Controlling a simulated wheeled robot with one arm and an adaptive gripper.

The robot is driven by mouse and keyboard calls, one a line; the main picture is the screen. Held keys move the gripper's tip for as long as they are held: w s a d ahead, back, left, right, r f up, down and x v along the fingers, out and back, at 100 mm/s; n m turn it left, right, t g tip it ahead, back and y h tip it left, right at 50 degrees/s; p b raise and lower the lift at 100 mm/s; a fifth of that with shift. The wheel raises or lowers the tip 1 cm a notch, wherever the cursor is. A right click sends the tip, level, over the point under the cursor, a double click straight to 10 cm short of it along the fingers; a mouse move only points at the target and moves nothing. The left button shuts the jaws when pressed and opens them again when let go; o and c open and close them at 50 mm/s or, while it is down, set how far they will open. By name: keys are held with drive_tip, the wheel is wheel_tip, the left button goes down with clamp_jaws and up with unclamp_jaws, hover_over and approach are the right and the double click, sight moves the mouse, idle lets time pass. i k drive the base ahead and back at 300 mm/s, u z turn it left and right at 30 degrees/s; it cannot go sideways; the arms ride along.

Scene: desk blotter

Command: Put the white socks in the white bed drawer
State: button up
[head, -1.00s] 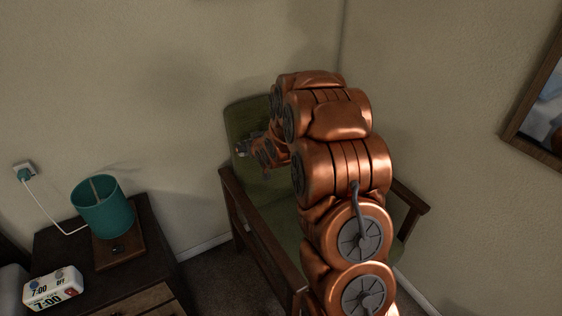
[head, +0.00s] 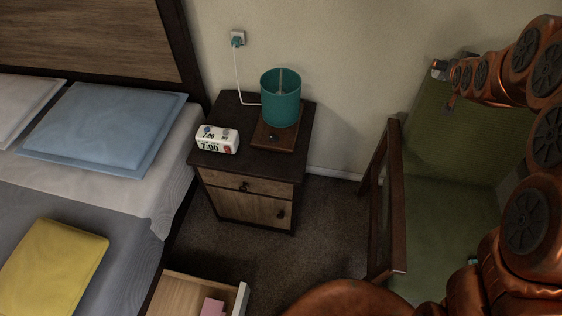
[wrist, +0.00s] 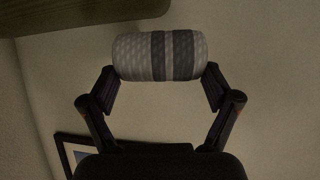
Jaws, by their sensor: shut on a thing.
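My gripper (wrist: 160,70) is shut on a rolled pair of socks (wrist: 158,55), pale grey-white with darker grey bands, held crosswise between the two fingers. In the head view my gripper (head: 446,84) is at upper right, over the back of the green armchair; the socks are too small to make out clearly there. An open drawer with a whitish front (head: 240,299) and a wooden inside shows at the bottom of the head view, beside the bed, partly cut off. A pink item (head: 212,307) lies in it.
The bed (head: 120,195) with a yellow folded item (head: 55,262) is at left. The green armchair (head: 440,220) stands at right. Carpet (head: 315,220) lies clear between nightstand and chair.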

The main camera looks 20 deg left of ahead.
sight(177, 290)
drive_tip(key=z, duration=0.1)
drive_tip(key=k, duration=2.55)
drive_tip(key=u, duration=2.5)
